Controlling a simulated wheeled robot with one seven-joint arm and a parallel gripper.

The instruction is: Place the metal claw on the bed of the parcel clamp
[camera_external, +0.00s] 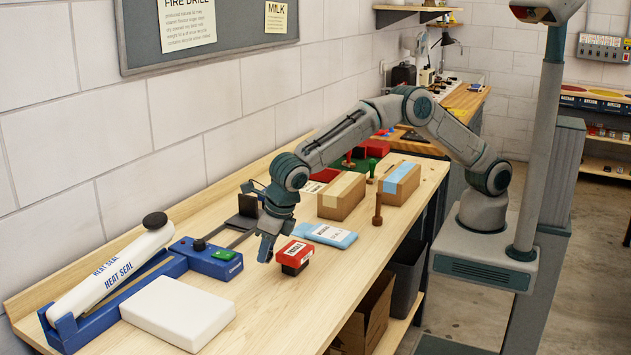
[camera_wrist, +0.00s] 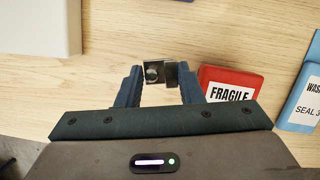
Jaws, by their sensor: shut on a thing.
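My gripper (camera_external: 266,248) points down over the bench, left of the red FRAGILE box. In the wrist view my gripper (camera_wrist: 160,70) is shut on a small grey and dark metal piece (camera_wrist: 154,73), which looks like the metal claw. The claw cannot be made out in the outside view. What looks like the parcel clamp is a blue body (camera_external: 222,264) with a green patch and black knob. Dark rails run from it toward a black upright plate (camera_external: 249,205). The clamp stands left of and behind my gripper, apart from it. My wrist partly hides its far end.
The red FRAGILE box (camera_external: 294,258) is close to my gripper's right. A blue and white packet (camera_external: 327,235), cartons (camera_external: 342,197) and a brown peg (camera_external: 377,212) stand further right. A white block (camera_external: 178,312) and a heat sealer (camera_external: 112,270) are at left. The front bench is clear.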

